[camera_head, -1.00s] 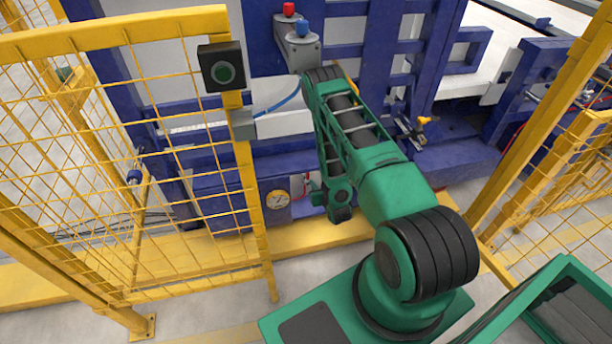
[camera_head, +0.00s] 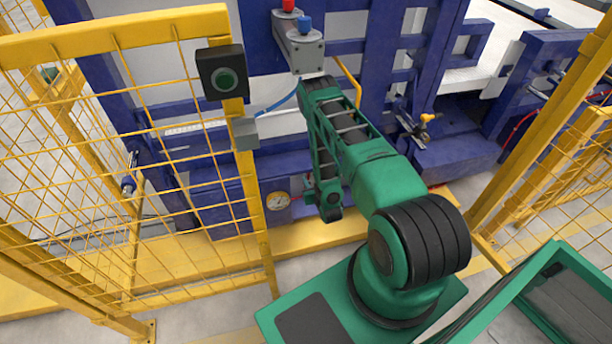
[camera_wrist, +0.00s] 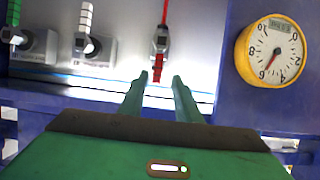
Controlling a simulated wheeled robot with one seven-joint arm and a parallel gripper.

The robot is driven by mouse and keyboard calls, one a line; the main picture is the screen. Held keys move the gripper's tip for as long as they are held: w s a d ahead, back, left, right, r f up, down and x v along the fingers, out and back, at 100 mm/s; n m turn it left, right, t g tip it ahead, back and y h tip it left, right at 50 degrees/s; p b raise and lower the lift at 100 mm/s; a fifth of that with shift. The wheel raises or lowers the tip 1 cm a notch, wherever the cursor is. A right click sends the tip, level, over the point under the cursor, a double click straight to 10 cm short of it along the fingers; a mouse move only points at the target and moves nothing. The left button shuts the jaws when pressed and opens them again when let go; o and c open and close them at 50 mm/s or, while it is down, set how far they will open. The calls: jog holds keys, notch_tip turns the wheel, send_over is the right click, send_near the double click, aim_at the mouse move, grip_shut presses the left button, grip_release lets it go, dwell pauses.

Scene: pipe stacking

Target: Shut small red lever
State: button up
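The small red lever (camera_wrist: 158,72) shows in the wrist view, at the lower end of a grey fitting with a thin red piece running up from it. My gripper (camera_wrist: 160,77) is open. Its two green fingers reach up from below, one tip on either side of the lever's lower end in the picture. I cannot tell the depth between them, and no contact is clear.
A yellow gauge (camera_wrist: 272,52) is right of the lever; it also shows in the head view (camera_head: 278,201). Two grey fittings, one with a white handle (camera_wrist: 87,25), one with a green handle (camera_wrist: 15,18), are to the left. A yellow mesh fence (camera_head: 190,130) stands left of my arm.

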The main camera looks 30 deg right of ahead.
aim_at(308, 175)
jog(key=x, duration=0.7)
jog(key=shift+s+d+r, duration=0.1)
jog(key=shift+d, duration=0.15)
jog(key=shift+c, duration=0.2)
